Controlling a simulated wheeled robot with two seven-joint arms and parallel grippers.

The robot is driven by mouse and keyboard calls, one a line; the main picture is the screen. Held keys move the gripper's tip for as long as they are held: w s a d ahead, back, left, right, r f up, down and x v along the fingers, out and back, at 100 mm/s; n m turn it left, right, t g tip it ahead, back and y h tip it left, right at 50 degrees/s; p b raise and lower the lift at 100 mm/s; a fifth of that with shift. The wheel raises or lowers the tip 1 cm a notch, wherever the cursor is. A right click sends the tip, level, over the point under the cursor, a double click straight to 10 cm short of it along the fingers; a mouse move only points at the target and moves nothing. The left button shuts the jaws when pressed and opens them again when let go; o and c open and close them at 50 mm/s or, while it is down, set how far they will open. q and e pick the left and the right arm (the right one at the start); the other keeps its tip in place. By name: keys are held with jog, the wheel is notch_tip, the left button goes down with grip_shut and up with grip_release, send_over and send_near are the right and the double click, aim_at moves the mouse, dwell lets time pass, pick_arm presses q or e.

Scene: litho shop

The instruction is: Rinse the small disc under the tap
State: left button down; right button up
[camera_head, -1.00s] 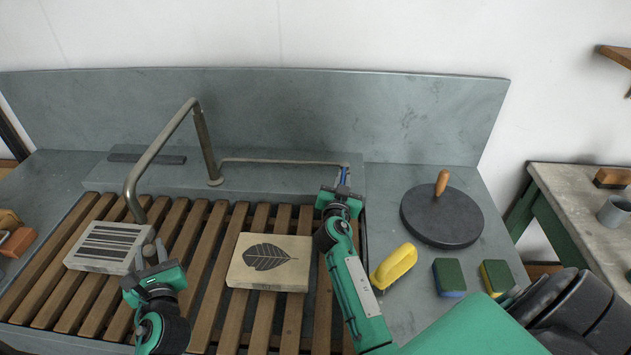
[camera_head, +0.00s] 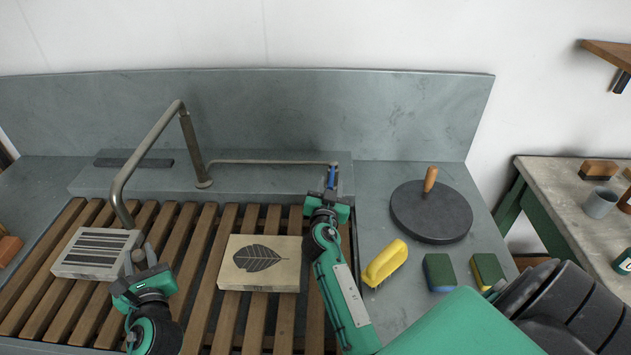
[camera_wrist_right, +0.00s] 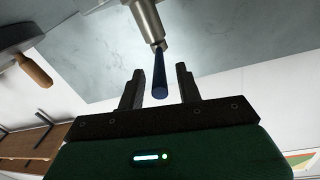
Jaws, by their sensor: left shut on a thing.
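My left gripper (camera_head: 142,262) is at the lower left of the head view, shut on a small grey disc (camera_head: 138,256) that the fingers partly hide. The bent metal tap (camera_head: 148,148) arches over the slatted rack, and its spout end is just above and left of the disc. No water is visible. A blue lever (camera_head: 332,176) sits at the end of the thin pipe, right of the tap. My right gripper (camera_head: 328,198) is open just in front of it. In the right wrist view the blue lever (camera_wrist_right: 160,76) points between the spread fingers, with gaps beside it.
A striped stone block (camera_head: 96,252) lies left of my left gripper, and a leaf-printed block (camera_head: 260,262) lies between the arms on the wooden slats.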

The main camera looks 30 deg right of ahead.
jog(key=shift+v, duration=2.6)
